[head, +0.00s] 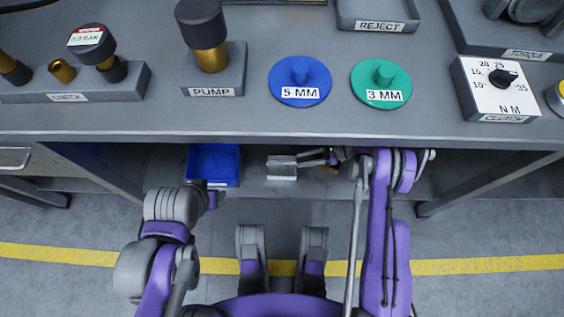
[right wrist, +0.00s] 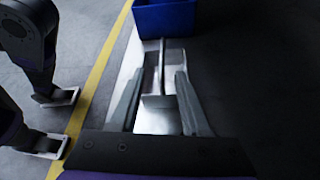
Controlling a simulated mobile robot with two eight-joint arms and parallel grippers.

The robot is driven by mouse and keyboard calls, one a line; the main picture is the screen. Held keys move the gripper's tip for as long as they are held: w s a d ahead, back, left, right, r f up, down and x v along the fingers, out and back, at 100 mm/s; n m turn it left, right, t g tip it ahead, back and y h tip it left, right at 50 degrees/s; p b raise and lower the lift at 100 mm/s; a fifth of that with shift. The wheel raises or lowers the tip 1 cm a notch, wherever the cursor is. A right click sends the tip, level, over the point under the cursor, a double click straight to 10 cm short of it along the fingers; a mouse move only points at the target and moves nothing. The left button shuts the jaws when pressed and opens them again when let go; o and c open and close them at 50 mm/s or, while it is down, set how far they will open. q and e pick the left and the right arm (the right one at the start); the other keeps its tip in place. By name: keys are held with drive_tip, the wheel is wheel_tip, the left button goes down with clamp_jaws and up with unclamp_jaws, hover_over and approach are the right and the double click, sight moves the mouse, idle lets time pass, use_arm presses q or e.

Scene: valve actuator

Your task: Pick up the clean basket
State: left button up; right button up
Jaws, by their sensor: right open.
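A small pale metal basket (head: 282,172) sits on the shelf under the bench, right of a blue bin (head: 213,168). No label on it can be read. In the right wrist view the basket (right wrist: 157,117) has an upright bar or handle and lies between and beyond the fingers. My right gripper (head: 303,158) reaches in from the right at the basket; its fingers (right wrist: 157,80) are apart, one on each side of the bar. I cannot tell whether they touch it. My left arm ends near the blue bin's front; its gripper fingers (head: 212,199) are not clear.
The bench top (head: 230,122) overhangs the shelf. On it stand a pump fitting (head: 211,60), a blue 5 MM disc (head: 300,80), a green 3 MM disc (head: 381,82), a REJECT tray (head: 378,10) and a torque dial (head: 497,88). Bench legs flank the shelf.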

sight(282, 163)
drive_tip(key=x, duration=0.4)
drive_tip(key=shift+s+b, duration=0.1)
drive_tip(key=shift+b, duration=0.25)
drive_tip(key=shift+w+b+x, duration=0.1)
drive_tip(key=shift+b+x, duration=0.3)
drive_tip(key=shift+x, duration=1)
drive_tip(key=shift+w+b+x, duration=0.15)
drive_tip(key=shift+b+x, duration=0.25)
drive_tip(key=shift+x, duration=1)
drive_tip(key=shift+w, duration=0.1)
clamp_jaws()
drive_tip(key=shift+r, duration=0.1)
